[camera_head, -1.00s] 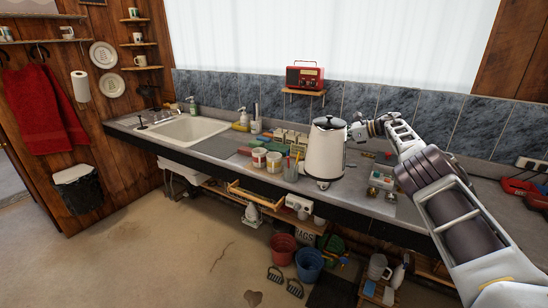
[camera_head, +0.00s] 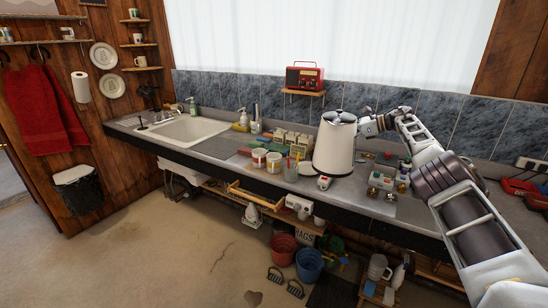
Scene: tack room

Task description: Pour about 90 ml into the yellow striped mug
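A white kettle (camera_head: 334,146) with a dark lid is upright over the counter (camera_head: 215,147), right of the mugs. It appears raised a little. My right gripper (camera_head: 366,126) is at the handle side of the kettle and appears shut on its handle; the kettle's body hides part of the grip. Two light mugs with coloured bands stand left of the kettle, one mug (camera_head: 258,157) left of the other (camera_head: 274,162). I cannot tell at this size which is the yellow striped one. My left gripper is not in view.
A clear cup with pencils (camera_head: 291,171) stands between the mugs and the kettle. A small white-and-red item (camera_head: 323,183) sits at the front edge below the kettle. A metal tray (camera_head: 381,181) with small items lies to the right. The sink (camera_head: 186,131) is far left.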

